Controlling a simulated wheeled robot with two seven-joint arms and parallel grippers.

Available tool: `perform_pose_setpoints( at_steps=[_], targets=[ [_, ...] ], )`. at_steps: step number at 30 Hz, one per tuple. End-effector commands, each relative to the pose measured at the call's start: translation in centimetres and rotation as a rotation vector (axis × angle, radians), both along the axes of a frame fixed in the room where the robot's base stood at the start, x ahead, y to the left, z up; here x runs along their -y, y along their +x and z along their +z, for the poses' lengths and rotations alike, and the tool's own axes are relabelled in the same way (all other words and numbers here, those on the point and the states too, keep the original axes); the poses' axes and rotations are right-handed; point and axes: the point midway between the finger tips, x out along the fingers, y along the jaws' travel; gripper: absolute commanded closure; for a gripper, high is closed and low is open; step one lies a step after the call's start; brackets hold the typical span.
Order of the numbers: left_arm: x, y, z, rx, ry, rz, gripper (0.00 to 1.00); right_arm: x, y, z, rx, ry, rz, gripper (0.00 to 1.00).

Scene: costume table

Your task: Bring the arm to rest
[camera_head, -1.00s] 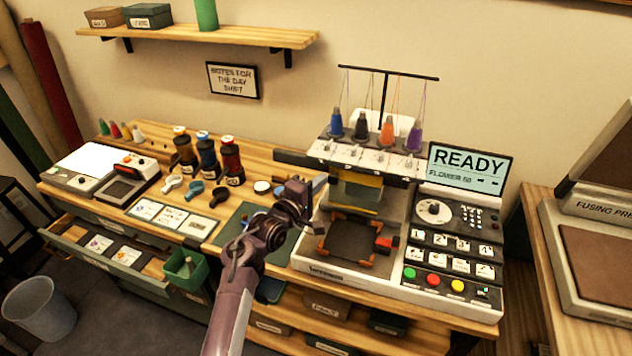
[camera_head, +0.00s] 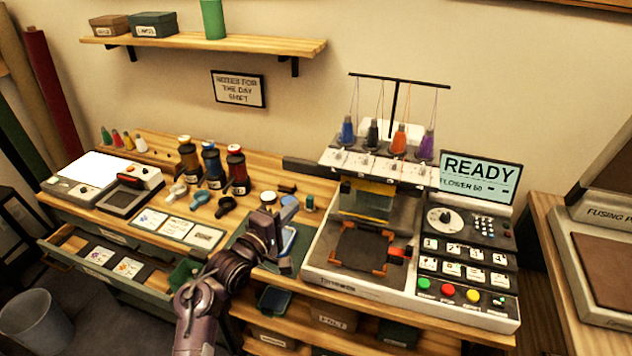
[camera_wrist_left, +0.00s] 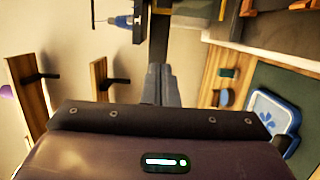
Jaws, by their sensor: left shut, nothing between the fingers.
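My left arm comes in from the bottom of the head view. Its purple-grey gripper (camera_head: 269,208) is raised in front of the table, left of the embroidery machine (camera_head: 365,280) and apart from it. In the left wrist view its two fingers (camera_wrist_left: 161,86) are together with nothing between them. They point toward the wall side. The gripper covers part of the green mat behind it in the head view. My right gripper is not in view.
A blue flower patch (camera_wrist_left: 275,115) lies on a green mat at the right of the wrist view. An open drawer (camera_head: 95,262) juts out at left. The machine's screen (camera_head: 480,175) reads READY.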

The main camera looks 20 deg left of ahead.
Motion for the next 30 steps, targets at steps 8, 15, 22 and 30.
perform_pose_setpoints(
  at_steps=[8,15,22,30],
  targets=[
    [0.0,-1.7,-2.2,-0.093,0.247,0.014,1.0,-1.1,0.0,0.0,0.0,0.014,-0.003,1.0],
    [0.5,-9.9,-7.5,-0.401,0.973,-0.138,1.0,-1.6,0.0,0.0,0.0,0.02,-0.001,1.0],
    [1.4,-17.2,-9.3,-0.566,1.31,-0.409,1.0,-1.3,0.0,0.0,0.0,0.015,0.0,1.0],
    [2.6,-24.2,-9.7,-0.65,1.492,-0.721,1.0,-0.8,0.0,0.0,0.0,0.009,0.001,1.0]
  ],
)
